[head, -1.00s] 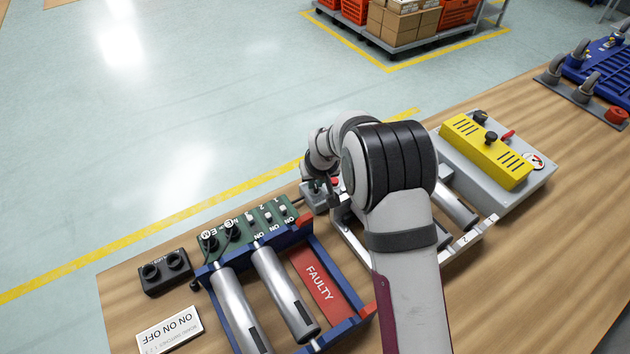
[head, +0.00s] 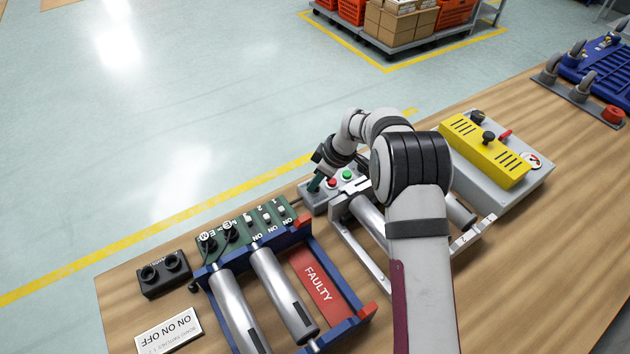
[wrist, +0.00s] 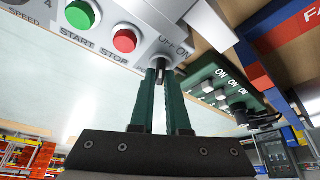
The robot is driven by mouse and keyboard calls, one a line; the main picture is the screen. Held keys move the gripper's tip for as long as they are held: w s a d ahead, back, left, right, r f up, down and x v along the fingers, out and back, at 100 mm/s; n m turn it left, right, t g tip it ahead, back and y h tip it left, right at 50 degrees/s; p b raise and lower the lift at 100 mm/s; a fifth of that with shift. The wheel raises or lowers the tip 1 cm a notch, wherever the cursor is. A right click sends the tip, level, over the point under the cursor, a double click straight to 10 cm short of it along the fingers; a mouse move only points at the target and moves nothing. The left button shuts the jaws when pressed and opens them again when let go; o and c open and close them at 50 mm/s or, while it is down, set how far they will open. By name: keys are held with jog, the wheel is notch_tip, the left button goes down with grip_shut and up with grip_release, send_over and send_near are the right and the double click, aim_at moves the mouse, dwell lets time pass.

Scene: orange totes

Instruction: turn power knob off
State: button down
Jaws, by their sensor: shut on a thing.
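The grey control box (head: 312,203) sits at the far edge of the table, with a red button (head: 332,182) and a green button (head: 347,174) on top. In the wrist view the box face shows START and STOP lettering and a partly covered OFF-ON label. My gripper (head: 315,186) is at the left end of the box, and its wrist leans to the right. In the wrist view my gripper's green fingers (wrist: 160,76) are shut on the small dark power knob (wrist: 158,69) at the label. The fingers hide most of the knob, so its setting cannot be read.
A green switch panel (head: 245,228) with several switches and the blue rack with the red FAULTY plate (head: 316,275) stand left of the box. A metal-framed roller unit (head: 365,218) is close on the right. A yellow-topped grey unit (head: 485,152) lies beyond it.

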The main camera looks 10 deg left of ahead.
jog(key=shift+d+f+n+g, duration=0.1)
jog(key=shift+n+g, duration=0.4)
jog(key=shift+n, duration=0.6)
jog(key=c, duration=0.9)
grip_release()
jog(key=v, duration=1.6)
